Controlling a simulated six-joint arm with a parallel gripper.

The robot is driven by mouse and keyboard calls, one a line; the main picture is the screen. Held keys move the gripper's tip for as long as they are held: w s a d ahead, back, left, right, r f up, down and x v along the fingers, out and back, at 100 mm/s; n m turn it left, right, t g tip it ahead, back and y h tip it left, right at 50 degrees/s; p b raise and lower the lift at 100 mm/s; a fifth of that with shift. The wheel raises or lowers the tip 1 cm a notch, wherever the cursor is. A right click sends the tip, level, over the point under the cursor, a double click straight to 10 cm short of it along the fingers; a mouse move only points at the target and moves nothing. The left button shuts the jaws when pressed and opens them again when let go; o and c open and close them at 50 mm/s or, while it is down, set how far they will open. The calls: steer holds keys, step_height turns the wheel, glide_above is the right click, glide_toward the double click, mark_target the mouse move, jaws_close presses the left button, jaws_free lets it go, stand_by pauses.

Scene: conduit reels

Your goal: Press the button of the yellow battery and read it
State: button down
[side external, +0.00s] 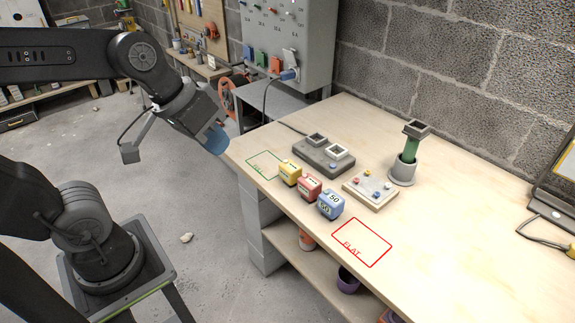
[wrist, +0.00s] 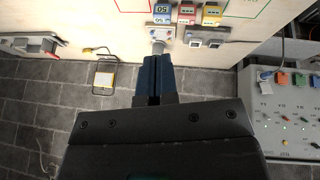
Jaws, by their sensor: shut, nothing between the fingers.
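The yellow battery (side external: 289,174) stands on the wooden bench, at the left end of a short row with a red battery (side external: 309,187) and a blue battery (side external: 330,205). In the wrist view, the yellow battery (wrist: 211,14) is near the top edge, right of the red battery (wrist: 186,13) and blue battery (wrist: 163,12). I cannot make out a button or a lit reading on the yellow battery. My gripper (side external: 214,139) is up at the bench's left end, apart from the batteries. Its blue fingers (wrist: 158,77) are shut and empty.
A dark charger (side external: 323,155) sits behind the batteries, beside a board with coloured knobs (side external: 370,188). A green tube in a grey base (side external: 403,171) stands farther right. A green outline (side external: 264,164) and a red "FLAT" outline (side external: 362,242) mark clear bench areas.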

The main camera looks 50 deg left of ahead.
steer(key=w+n+h, duration=0.3)
steer(key=w+n, duration=0.1)
steer(key=w, duration=0.4)
steer(key=n+t, duration=0.3)
steer(key=n, duration=1.4)
glide_above(285, 162)
step_height(285, 162, down, 14)
steer(key=shift+y, duration=0.3)
steer(key=shift+f, duration=0.2)
steer(key=shift+d+f, duration=0.1)
steer(key=shift+f, duration=4.15)
steer(key=shift+f, duration=0.4)
